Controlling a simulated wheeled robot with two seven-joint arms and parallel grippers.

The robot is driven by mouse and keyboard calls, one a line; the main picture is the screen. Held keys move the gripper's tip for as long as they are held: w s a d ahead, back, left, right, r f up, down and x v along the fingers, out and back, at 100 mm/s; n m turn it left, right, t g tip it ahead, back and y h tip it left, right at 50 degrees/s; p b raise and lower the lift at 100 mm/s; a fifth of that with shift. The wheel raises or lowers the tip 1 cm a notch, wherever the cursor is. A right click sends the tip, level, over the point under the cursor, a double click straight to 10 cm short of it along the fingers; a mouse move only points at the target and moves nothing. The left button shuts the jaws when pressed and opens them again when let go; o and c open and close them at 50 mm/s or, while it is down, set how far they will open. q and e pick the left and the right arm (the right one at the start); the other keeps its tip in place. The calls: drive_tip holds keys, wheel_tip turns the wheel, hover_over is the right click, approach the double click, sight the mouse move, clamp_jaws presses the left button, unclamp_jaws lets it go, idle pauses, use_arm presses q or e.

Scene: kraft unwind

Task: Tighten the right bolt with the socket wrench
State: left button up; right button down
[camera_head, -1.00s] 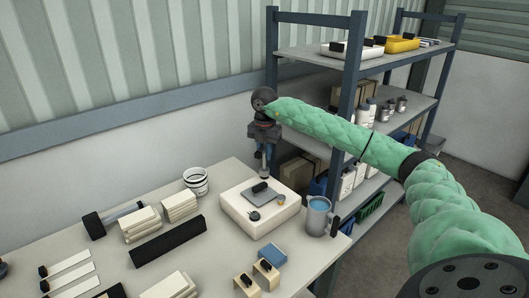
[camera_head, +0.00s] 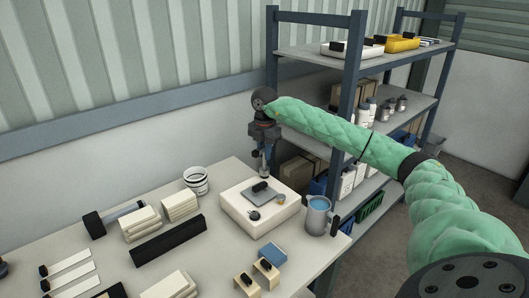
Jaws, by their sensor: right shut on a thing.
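My right gripper (camera_head: 265,147) is at the end of the green-sleeved arm, pointing down above the white block (camera_head: 270,222). It is shut on the socket wrench (camera_head: 265,166), a thin upright metal tool whose lower end hangs over the far part of the block. A grey plate (camera_head: 258,196) lies on the block with a black piece on it. A small dark round part (camera_head: 254,215) sits near the plate's front, and a small brownish one (camera_head: 281,199) at its right; I cannot tell which is the right bolt. My left gripper is not in view.
A grey mug (camera_head: 318,216) with blue contents stands right of the block, near the table edge. A striped cup (camera_head: 196,181), cream stacks (camera_head: 180,206) and a black bar (camera_head: 168,241) are to the left. A loaded shelf (camera_head: 350,120) stands behind the arm.

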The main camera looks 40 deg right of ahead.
sight(264, 145)
drive_tip(key=shift+r, duration=0.1)
drive_tip(key=shift+r+p, duration=1.1)
drive_tip(key=shift+r, duration=1.35)
